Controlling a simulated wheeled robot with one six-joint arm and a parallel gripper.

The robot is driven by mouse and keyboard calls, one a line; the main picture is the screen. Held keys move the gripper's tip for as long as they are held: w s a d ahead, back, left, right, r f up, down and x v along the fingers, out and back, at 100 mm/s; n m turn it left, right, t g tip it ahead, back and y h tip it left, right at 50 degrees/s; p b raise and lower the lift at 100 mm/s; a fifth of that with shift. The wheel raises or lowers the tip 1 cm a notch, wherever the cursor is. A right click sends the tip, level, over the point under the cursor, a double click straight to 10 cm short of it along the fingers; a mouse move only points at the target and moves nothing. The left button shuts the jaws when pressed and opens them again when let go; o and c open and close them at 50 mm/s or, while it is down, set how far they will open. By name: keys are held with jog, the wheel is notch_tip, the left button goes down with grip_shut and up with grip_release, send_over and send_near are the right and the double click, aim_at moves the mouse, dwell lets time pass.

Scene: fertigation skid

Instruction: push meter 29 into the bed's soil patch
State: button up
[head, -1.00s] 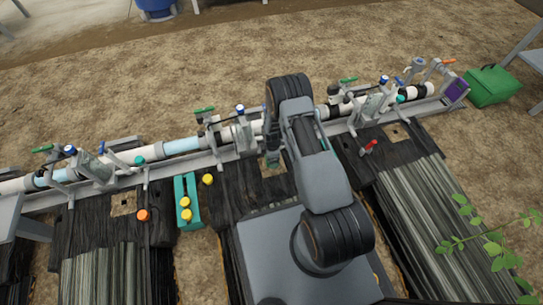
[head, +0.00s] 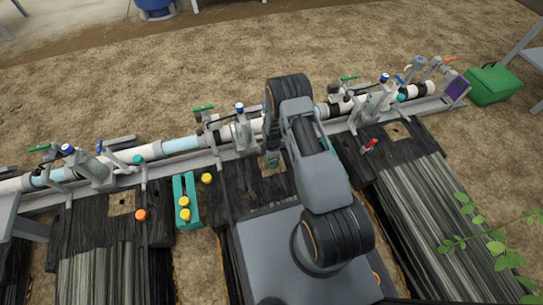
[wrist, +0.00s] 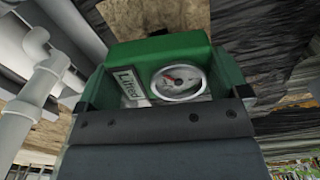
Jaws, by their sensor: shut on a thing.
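My gripper (wrist: 158,125) is shut on a green-bodied meter (wrist: 150,50), with the dark jaw across its near side in the wrist view. The meter has a round white dial (wrist: 178,83) with a red needle and a pale label with dark lettering beside it. I cannot read the number 29 on it. A brown soil patch (wrist: 158,15) shows beyond the meter in the wrist view. The meter's lower end is hidden, so I cannot tell whether it touches soil. In the head view my arm covers much of this spot.
White pipes with valves (head: 180,145) run across behind the beds. A teal holder (head: 190,215) with yellow-topped items and a loose yellow knob (head: 207,178) lie left of my arm. A red-handled item (head: 370,146) stands on the right bed. A green box (head: 494,84) sits far right.

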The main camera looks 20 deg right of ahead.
jog(key=shift+f+b, duration=1)
jog(key=shift+f, duration=0.2)
jog(key=o, duration=0.6)
jog(key=shift+r+p, duration=2.85)
jog(key=shift+r, duration=1.15)
